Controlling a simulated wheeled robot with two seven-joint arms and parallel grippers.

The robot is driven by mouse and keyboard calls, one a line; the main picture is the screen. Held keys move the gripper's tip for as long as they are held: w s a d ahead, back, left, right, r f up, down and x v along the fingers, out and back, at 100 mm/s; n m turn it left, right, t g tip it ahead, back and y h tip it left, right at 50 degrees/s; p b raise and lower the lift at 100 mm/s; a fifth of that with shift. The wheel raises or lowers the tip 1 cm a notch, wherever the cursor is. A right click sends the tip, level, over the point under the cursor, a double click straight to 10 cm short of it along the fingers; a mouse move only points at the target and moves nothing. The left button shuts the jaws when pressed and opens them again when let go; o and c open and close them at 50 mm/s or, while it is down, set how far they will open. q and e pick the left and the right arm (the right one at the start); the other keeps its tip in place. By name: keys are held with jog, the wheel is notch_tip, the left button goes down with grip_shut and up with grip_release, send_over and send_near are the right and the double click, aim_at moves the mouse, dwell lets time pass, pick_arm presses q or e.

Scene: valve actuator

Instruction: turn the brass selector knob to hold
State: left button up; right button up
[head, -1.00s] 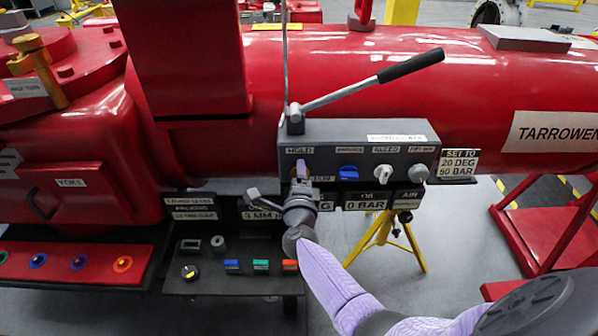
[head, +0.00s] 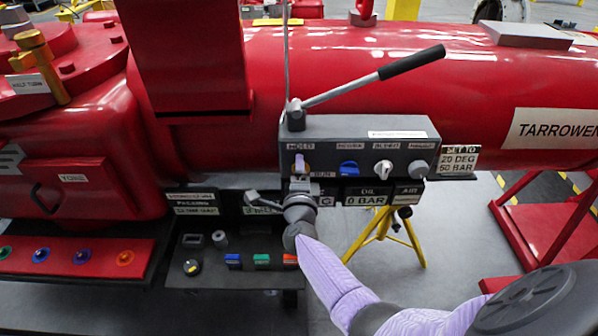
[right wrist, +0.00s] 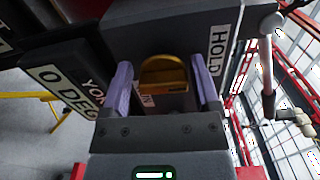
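The brass selector knob (right wrist: 163,75) shows in the right wrist view on the dark grey control box (head: 357,129). A HOLD label (right wrist: 217,51) is to its right in that view, and another, partly hidden label is below it. My right gripper (right wrist: 163,84) is open, with its lilac fingers on either side of the knob and a visible gap at each side. In the head view the right gripper (head: 300,168) is at the left end of the box, under the HOLD label (head: 300,146), and mostly hides the knob. My left gripper is not in view.
A blue knob (head: 348,169), a white knob (head: 383,168) and a grey knob (head: 418,168) sit to the right on the box. A black-handled lever (head: 410,65) rises above it. A shelf with coloured buttons (head: 232,260) lies below left.

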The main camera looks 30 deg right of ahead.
jog(key=shift+o, duration=0.8)
jog(key=shift+r, duration=0.1)
jog(key=shift+s+a, duration=0.15)
jog(key=shift+s, duration=0.05)
jog(key=p+v, duration=0.2)
jog(key=v, duration=0.7)
jog(key=shift+s+p, duration=0.2)
jog(key=shift+p, duration=0.1)
jog(key=shift+a, duration=0.15)
